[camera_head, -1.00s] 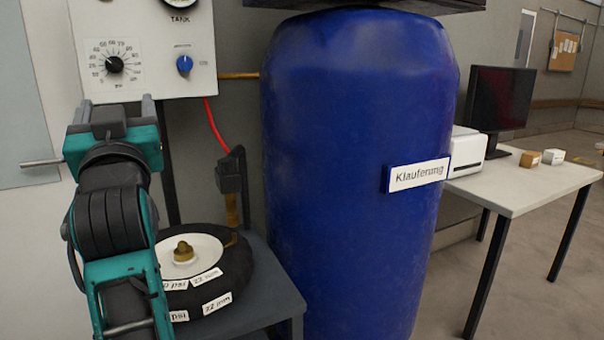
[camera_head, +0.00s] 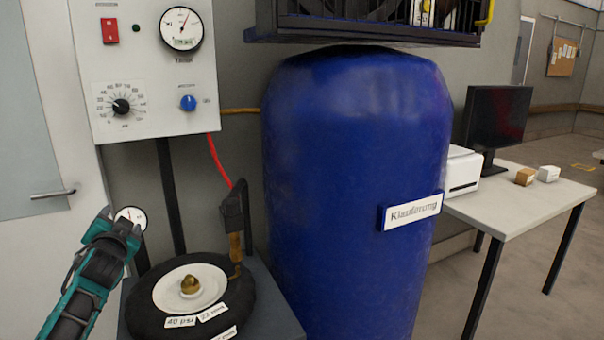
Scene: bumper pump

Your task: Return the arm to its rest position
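My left arm, teal and black, comes in at the lower left, with its gripper end (camera_head: 107,228) in front of the white door and apart from the control panel. Its fingers are too small and edge-on to tell whether they are open. A small white round gauge (camera_head: 130,217) shows just beside the gripper end; I cannot tell whether they touch. The black bumper (camera_head: 150,310) with a white disc and brass knob (camera_head: 190,285) lies on the dark stand. The control panel (camera_head: 150,70) has a red switch, a dial and a blue knob. My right gripper is not in view.
A large blue tank (camera_head: 355,180) labelled "Klauferung" stands in the middle, under a dark rack (camera_head: 370,25). A hose holder (camera_head: 235,215) stands behind the bumper. A white table (camera_head: 520,200) with a monitor and small boxes is at the right.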

